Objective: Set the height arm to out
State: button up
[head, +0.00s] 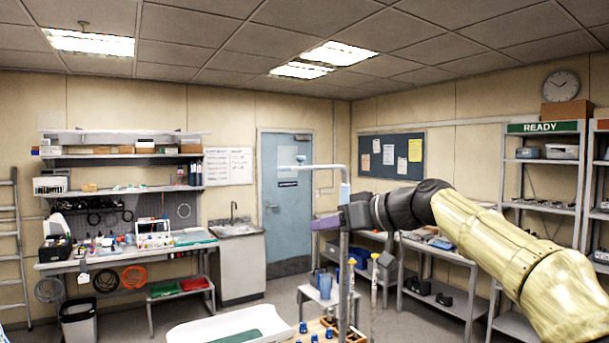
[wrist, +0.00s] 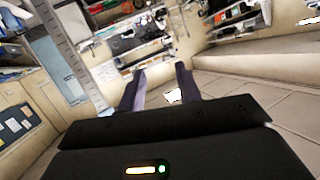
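A thin pale horizontal arm (head: 312,167), which looks like the height arm, reaches left from the top of an upright post (head: 343,275). A light blue-grey block (head: 345,193) sits just below its bend. My gripper (head: 324,222) is beside the post, below the block, and points left. In the wrist view my gripper (wrist: 160,77) has its two fingers apart with nothing held between them. A pale strip with ruler-like marks (wrist: 68,60), likely the post, stands left of the fingers there. The horizontal arm cannot be made out in the wrist view.
A white tray-like thing (head: 215,328) and a wooden surface with blue-capped items (head: 315,331) are low in front. A workbench (head: 130,258) and shelves (head: 540,180) line the walls.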

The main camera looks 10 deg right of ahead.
jog(key=s+d+r+n+t+y, duration=0.1)
jog(key=s+d+r, duration=0.2)
jog(key=r, duration=0.3)
jog(key=s+d+r+n+t+y, duration=0.1)
jog(key=s+d+r, duration=0.2)
jog(key=r, duration=0.4)
jog(key=shift+s+d+t, duration=0.25)
jog(key=shift+s+t, duration=0.05)
jog(key=shift+s, duration=0.6)
jog(key=shift+w+r, duration=0.1)
jog(key=p, duration=1)
send_near(304, 157)
jog(key=x, duration=0.9)
jog(key=shift+x, duration=1)
jog(key=shift+c, duration=0.4)
jog(key=shift+r, duration=0.1)
grip_shut()
